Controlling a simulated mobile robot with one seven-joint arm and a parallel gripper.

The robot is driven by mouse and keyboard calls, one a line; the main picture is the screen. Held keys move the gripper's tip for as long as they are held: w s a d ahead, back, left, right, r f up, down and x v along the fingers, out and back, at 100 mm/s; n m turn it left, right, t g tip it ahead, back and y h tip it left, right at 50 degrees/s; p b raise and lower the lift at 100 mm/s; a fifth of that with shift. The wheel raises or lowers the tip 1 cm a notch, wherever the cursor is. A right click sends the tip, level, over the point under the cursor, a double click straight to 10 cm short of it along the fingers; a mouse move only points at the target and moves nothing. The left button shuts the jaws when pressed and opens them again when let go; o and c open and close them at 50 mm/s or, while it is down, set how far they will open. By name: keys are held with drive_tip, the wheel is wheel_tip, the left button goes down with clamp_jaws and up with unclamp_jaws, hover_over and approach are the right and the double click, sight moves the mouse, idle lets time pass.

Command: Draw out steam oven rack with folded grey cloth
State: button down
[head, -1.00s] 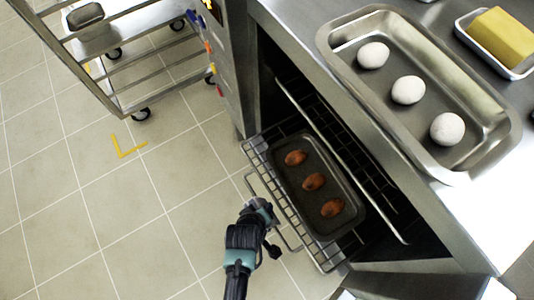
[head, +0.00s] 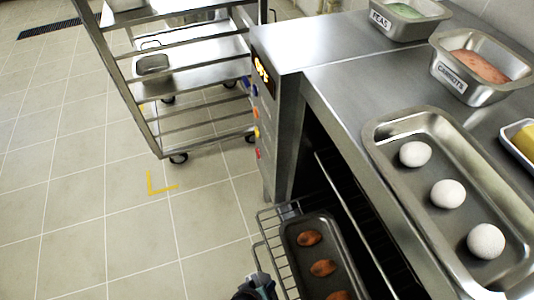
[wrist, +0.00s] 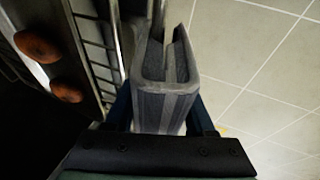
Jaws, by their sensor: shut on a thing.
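The steam oven rack (head: 263,235), a wire shelf, sticks partly out of the dark open oven (head: 316,140) towards the floor side. A dark tray (head: 337,250) with brown oval pieces lies on it. In the head view only the top of my gripper (head: 257,286) shows at the bottom edge, and the cloth cannot be made out there.
A wheeled metal trolley (head: 148,130) stands at the upper left. On the counter are a deep pan (head: 398,128) with white balls and labelled tubs of peas (head: 400,24) and carrots (head: 452,85). Tiled floor left of the rack is clear, with a yellow corner mark (head: 160,187).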

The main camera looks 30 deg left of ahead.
drive_tip(key=shift+s+a, duration=0.7)
drive_tip(key=shift+s, duration=0.25)
drive_tip(key=shift+s+a, duration=0.7)
drive_tip(key=shift+s, duration=0.2)
drive_tip(key=s+a, duration=0.2)
drive_tip(key=s, duration=0.1)
drive_tip(key=s+a, duration=0.1)
drive_tip(key=shift+s+a, duration=0.25)
drive_tip(key=shift+s, duration=0.15)
drive_tip(key=shift+w+d+r, duration=0.1)
drive_tip(key=shift+w, duration=0.05)
drive_tip(key=shift+s+a+r+p, duration=0.2)
drive_tip(key=shift+r+p, duration=0.3)
drive_tip(key=shift+p, duration=0.2)
drive_tip(key=shift+s+a+r+p, duration=0.15)
drive_tip(key=shift+r+p, duration=0.3)
drive_tip(key=shift+p, duration=0.2)
idle(2.6)
drive_tip(key=shift+s+r+p, duration=0.2)
drive_tip(key=shift+s+p, duration=0.05)
drive_tip(key=shift+p, duration=0.1)
idle(0.4)
drive_tip(key=shift+r+p, duration=0.35)
drive_tip(key=shift+p, duration=0.05)
